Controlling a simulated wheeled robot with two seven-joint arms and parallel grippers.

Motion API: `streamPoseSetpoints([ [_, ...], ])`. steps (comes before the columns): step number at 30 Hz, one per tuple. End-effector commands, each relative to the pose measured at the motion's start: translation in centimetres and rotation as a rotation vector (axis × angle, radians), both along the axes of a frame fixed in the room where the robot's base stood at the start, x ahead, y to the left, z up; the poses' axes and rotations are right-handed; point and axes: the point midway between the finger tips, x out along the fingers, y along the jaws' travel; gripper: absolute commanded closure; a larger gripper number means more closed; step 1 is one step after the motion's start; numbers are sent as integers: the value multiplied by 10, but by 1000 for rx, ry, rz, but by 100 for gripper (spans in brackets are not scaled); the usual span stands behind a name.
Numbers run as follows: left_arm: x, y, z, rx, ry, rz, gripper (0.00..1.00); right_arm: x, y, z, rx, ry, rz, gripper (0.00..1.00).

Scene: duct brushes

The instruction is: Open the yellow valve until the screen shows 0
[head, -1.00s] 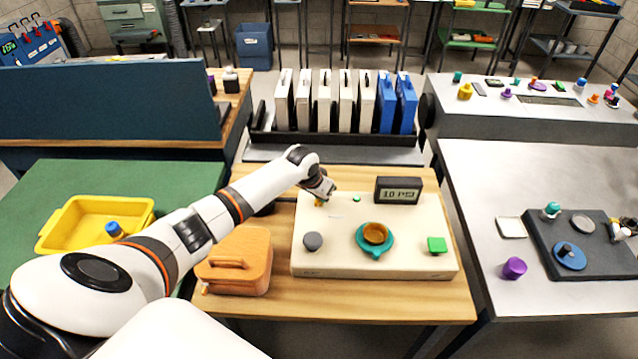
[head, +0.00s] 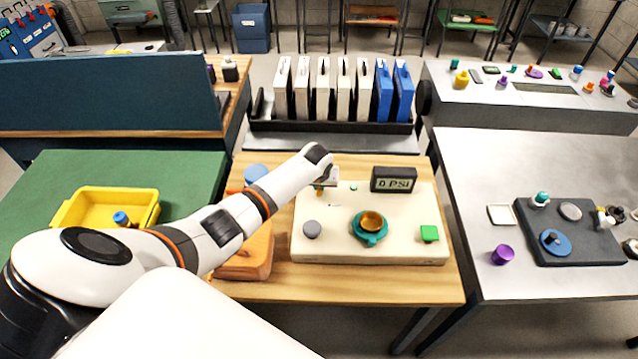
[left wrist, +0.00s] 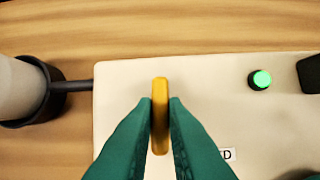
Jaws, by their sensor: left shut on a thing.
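The yellow valve (left wrist: 160,115) shows in the left wrist view as a narrow upright handle on the cream panel (left wrist: 120,75). My left gripper (left wrist: 160,118) is shut on it, with a teal finger on each side. In the head view my left gripper (head: 322,186) is at the panel's back left corner and mostly covers the valve. The screen (head: 394,180) stands at the panel's back right and reads 0 PSI. My right gripper is not in view.
The panel also carries a grey knob (head: 312,229), a teal and orange dial (head: 371,225), a green square button (head: 429,233) and a small lit green button (left wrist: 260,79). An orange case (head: 245,262) stands left of the panel. A pipe (left wrist: 78,85) meets the panel's left edge.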

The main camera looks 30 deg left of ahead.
Motion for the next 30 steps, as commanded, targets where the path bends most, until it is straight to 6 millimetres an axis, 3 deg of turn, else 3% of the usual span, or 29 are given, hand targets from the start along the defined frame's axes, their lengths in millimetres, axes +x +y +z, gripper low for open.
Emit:
streamPoseSetpoints([
  [9, 1, 0, 2, 1, -4, 1, 100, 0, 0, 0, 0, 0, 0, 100],
  [10, 1, 0, 2, 1, -4, 1, 85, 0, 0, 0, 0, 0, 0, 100],
  [14, 1, 0, 1, 0, -3, 1, 66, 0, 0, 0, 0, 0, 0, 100],
  [24, 0, 0, 3, 0, -1, 0, 66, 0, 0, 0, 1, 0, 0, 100],
  [30, -7, -4, 22, 0, -3, -2, 66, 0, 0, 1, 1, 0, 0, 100],
])
